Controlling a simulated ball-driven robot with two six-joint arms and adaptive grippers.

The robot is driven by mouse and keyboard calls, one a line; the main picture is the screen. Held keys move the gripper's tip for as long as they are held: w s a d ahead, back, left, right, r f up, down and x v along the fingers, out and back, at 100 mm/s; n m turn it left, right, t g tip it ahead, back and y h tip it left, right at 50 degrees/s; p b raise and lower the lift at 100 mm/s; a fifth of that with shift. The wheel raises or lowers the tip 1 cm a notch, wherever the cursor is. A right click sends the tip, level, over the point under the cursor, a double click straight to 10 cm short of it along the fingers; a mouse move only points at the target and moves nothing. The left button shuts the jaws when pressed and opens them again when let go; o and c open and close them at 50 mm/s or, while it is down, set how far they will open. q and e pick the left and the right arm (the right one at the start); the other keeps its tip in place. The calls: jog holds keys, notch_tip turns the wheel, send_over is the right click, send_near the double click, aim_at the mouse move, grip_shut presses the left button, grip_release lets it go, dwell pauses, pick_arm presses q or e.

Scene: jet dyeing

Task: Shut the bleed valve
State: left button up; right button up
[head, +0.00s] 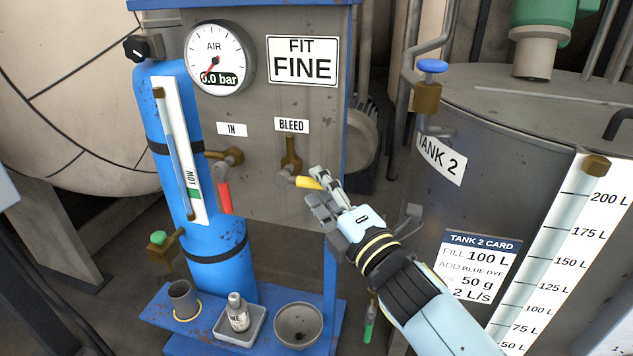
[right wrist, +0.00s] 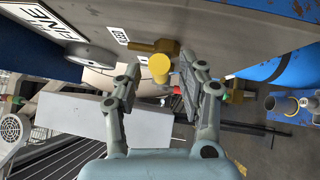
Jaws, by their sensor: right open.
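The bleed valve is a brass fitting (head: 291,158) under the BLEED label (head: 291,125) on the grey panel. Its yellow handle (head: 308,183) lies about level, pointing right. My right gripper (head: 324,202) is open at the handle's free end. In the right wrist view the round yellow handle end (right wrist: 158,66) shows between the two spread fingers (right wrist: 160,84), with gaps on both sides. I see no finger closed on it. My left gripper is in neither view.
Left of it, the IN valve's red handle (head: 224,196) hangs down. The air gauge (head: 215,60) reads 0.0 bar. A blue cylinder (head: 216,255) stands at left, Tank 2 (head: 450,200) at right. A cup, bottle and bowl (head: 298,323) sit on the blue shelf below.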

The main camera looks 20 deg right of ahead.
jog(key=shift+x, duration=0.8)
jog(key=shift+w, duration=0.15)
jog(key=shift+c, duration=1.5)
jog(key=c, duration=0.5)
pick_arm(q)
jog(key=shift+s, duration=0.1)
pick_arm(e)
grip_shut()
